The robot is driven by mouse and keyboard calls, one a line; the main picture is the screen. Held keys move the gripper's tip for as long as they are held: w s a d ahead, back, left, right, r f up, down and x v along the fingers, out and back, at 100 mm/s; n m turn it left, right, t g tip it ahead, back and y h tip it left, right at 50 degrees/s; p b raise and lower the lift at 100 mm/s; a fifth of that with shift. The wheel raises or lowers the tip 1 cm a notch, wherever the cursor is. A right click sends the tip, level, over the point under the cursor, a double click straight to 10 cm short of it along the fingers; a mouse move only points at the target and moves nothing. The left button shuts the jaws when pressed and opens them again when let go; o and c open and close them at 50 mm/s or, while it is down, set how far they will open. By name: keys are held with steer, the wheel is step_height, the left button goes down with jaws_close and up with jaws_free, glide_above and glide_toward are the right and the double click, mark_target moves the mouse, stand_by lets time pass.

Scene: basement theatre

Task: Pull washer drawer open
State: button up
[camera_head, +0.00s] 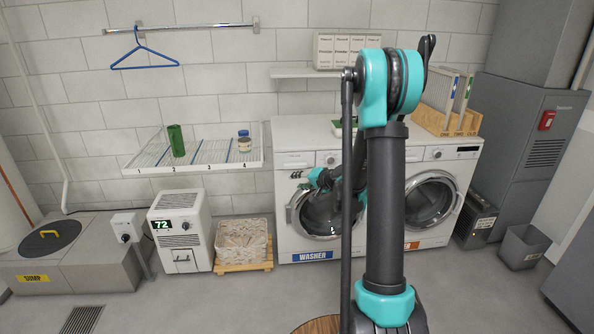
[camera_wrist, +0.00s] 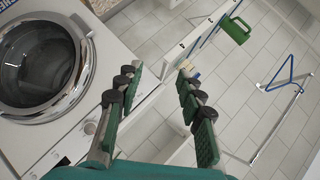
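The white washer (camera_head: 285,235), with a blue WASHER label, stands against the wall and also shows in the wrist view (camera_wrist: 110,50). Its drawer front (camera_head: 294,160) is at the upper left of its control panel, left of the knob, and looks flush. In the wrist view my fingers cover the part of the panel beside the knob, so the drawer is not clear there. My gripper (camera_head: 294,193) is in front of the washer's left side, below the drawer. In the wrist view my gripper (camera_wrist: 160,88) is open, with nothing between its fingers.
A second front-loader (camera_head: 440,225) adjoins on the right. A basket (camera_head: 241,240) and a white dehumidifier-like unit (camera_head: 180,228) stand on the floor left of the washer. The floor in front is clear.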

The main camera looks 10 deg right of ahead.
steer(key=w+d+f+m+t, duration=0.2)
steer(key=w+f, duration=0.1)
steer(key=w, duration=0.2)
steer(key=w+d+f+m+t, duration=0.1)
steer(key=w+d+f+m, duration=0.15)
steer(key=w, duration=0.35)
steer(key=m+t, duration=0.3)
glide_toward(296, 167)
steer(key=shift+h, duration=0.3)
steer(key=x, duration=0.8)
steer(key=shift+w+a, duration=0.25)
steer(key=shift+a, duration=0.05)
jaws_close()
steer(key=shift+s, duration=0.1)
